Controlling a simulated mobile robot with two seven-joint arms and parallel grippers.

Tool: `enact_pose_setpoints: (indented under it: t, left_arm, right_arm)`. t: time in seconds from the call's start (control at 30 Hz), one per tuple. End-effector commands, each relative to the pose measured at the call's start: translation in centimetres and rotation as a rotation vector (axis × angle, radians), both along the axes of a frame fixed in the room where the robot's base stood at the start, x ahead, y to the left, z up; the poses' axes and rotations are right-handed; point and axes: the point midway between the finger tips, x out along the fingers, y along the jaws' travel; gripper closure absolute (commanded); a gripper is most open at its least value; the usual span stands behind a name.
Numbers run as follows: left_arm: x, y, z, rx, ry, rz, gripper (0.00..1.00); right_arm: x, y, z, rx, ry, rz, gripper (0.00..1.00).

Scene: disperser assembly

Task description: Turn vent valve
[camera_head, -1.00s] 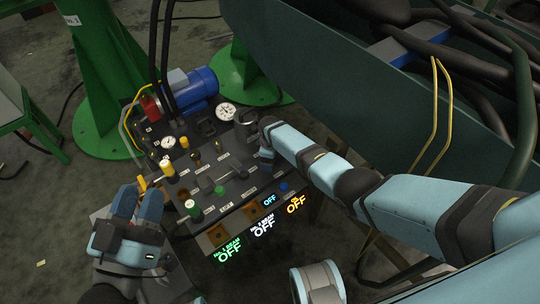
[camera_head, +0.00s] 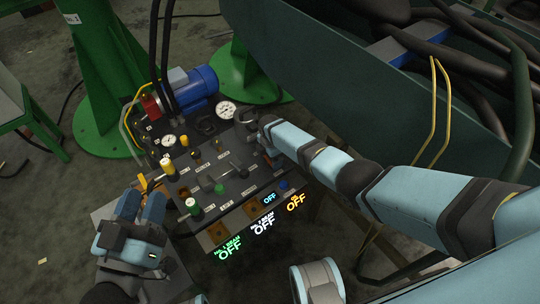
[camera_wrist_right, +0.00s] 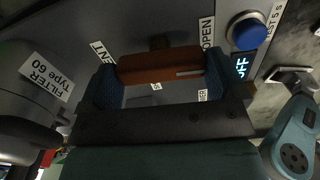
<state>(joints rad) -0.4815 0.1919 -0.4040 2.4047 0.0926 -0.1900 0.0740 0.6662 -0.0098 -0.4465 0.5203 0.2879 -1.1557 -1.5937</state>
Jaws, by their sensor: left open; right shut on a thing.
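The vent valve's handle is an orange-brown bar (camera_wrist_right: 160,65) in the right wrist view, next to labels reading OPEN and, partly hidden, "ENT". My right gripper (camera_wrist_right: 161,80) is shut on it, with a blue textured pad at each end of the bar. In the head view the right arm reaches the far right part of the black control panel (camera_head: 226,190), and its own links hide the handle. My left gripper (camera_head: 141,207) is open and empty, beside the panel's left front corner.
Upright yellow (camera_head: 167,166) and green-capped (camera_head: 192,207) knobs and levers stand on the panel. A blue motor (camera_head: 198,84) and gauge (camera_head: 226,110) stand behind. A blue button (camera_wrist_right: 246,29) sits near the right gripper. A green machine body (camera_head: 330,90) rises at right.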

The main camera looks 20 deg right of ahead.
Motion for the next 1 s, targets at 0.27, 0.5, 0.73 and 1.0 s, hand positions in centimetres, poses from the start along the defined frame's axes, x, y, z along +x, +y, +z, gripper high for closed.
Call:
enact_pose_setpoints:
  t: [0.27,0.5,0.73,1.0]
  left_arm:
    - [-0.07,-0.01,0.43,-0.006,-0.01,-0.001,0.57]
    - [-0.08,-0.02,0.45,-0.006,-0.011,-0.002,0.57]
    - [-0.07,-0.04,0.39,-0.006,-0.009,-0.002,0.57]
    - [-0.04,-0.07,0.29,-0.004,-0.007,-0.003,0.57]
  right_arm:
    - [0.03,0.06,0.03,0.001,-0.001,0.081,0.34]
    - [0.02,0.07,0.03,0.001,-0.001,0.096,0.34]
    - [0.01,0.08,0.03,0.001,-0.001,0.097,0.34]
    - [0.01,0.05,0.04,0.0,0.0,0.095,0.0]
